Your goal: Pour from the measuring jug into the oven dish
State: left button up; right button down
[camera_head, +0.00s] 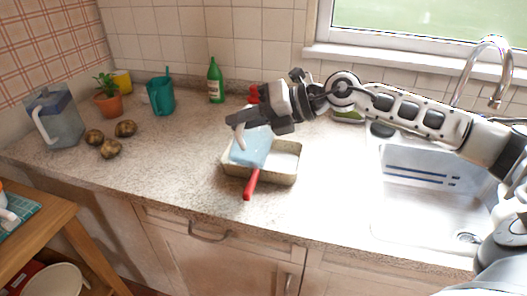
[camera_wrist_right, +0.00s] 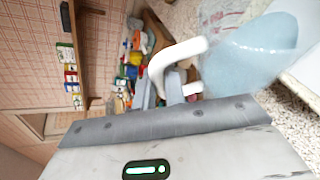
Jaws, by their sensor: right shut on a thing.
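The measuring jug (camera_head: 252,148) is pale blue and see-through with a white handle. My right gripper (camera_head: 240,127) is shut on this handle and holds the jug over the oven dish (camera_head: 280,180). The jug looks tilted; I cannot tell whether anything flows from it. It also shows in the right wrist view (camera_wrist_right: 255,48), with its white handle at the jaws. The dish is beige, rectangular and pale inside, on the worktop; the jug hides part of its left side. My left gripper is not in view.
A green bottle (camera_head: 215,82) stands behind. Left are a teal container (camera_head: 160,96), a potted plant (camera_head: 107,100), a pitcher (camera_head: 60,120) and several potatoes (camera_head: 110,148). The sink (camera_head: 420,200) is right.

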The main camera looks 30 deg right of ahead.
jog(key=shift+w+d+r+m+y+b, duration=0.2)
jog(key=shift+w+d+m+y+b, duration=0.55)
jog(key=shift+d+m, duration=0.2)
dwell(4.6)
jog(key=shift+w+d+m+g+y, duration=0.25)
jog(key=shift+w+d+m+g, duration=0.25)
jog(key=shift+d, duration=0.2)
dwell(1.8)
